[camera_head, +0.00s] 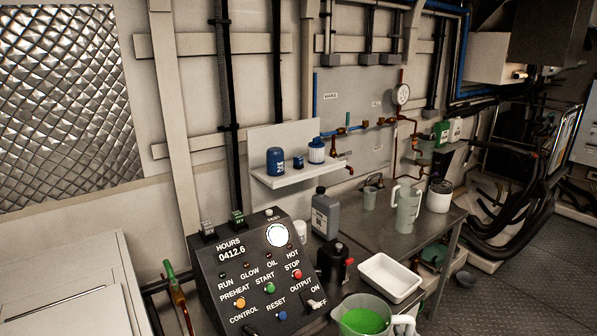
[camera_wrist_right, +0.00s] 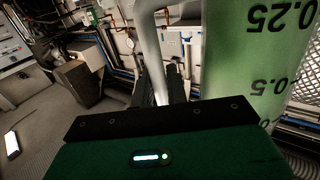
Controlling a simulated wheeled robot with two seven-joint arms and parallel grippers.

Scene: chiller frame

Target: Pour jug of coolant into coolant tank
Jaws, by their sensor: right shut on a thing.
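A clear jug (camera_head: 362,318) with bright green coolant inside is at the bottom edge of the head view, its pale handle (camera_head: 405,323) on the right. In the right wrist view the jug's wall (camera_wrist_right: 245,60), marked 0.25 and 0.5, and its handle (camera_wrist_right: 152,50) are close up. My right gripper (camera_wrist_right: 160,95) is shut on the jug's handle; its fingertips are mostly hidden. A black container (camera_head: 334,262) with a red part stands beyond the jug, apart from it. I cannot tell which container is the coolant tank. My left gripper is not in view.
A control panel (camera_head: 255,275) stands left of the jug. A white tray (camera_head: 390,278), a grey bottle (camera_head: 325,215), a grey jug (camera_head: 408,208) and a white tub (camera_head: 439,196) are on the metal bench. A wall shelf (camera_head: 300,174) holds blue containers. Pipes run along the wall.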

